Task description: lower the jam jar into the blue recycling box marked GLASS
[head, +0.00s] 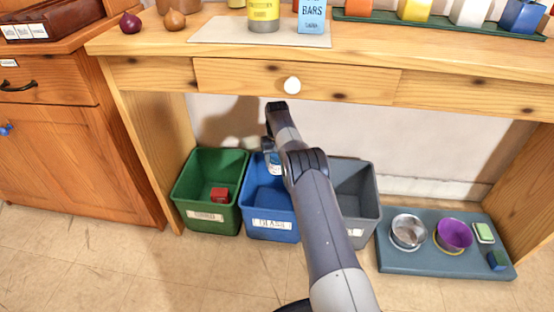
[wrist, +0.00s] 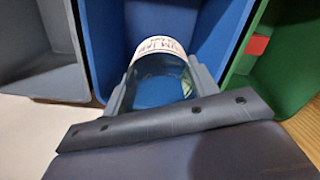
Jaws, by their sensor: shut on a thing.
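The blue box (head: 270,222) marked GLASS stands on the floor under the wooden table, between a green box and a grey box. My gripper (head: 270,150) is over the blue box in the head view, partly hidden by my arm. In the wrist view my gripper (wrist: 160,88) is shut on the jam jar (wrist: 161,65), a clear jar with a white, lettered label. The jar also shows in the head view (head: 274,164), at the blue box's opening. The blue box (wrist: 215,28) lies behind the jar in the wrist view. I cannot tell how deep the jar is.
The green box (head: 183,185) holds a red block (head: 220,194). The grey box (head: 368,190) is to the right, partly behind my arm. A grey-blue mat (head: 430,265) with bowls lies farther right. The table edge and drawer (head: 240,78) overhang the boxes.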

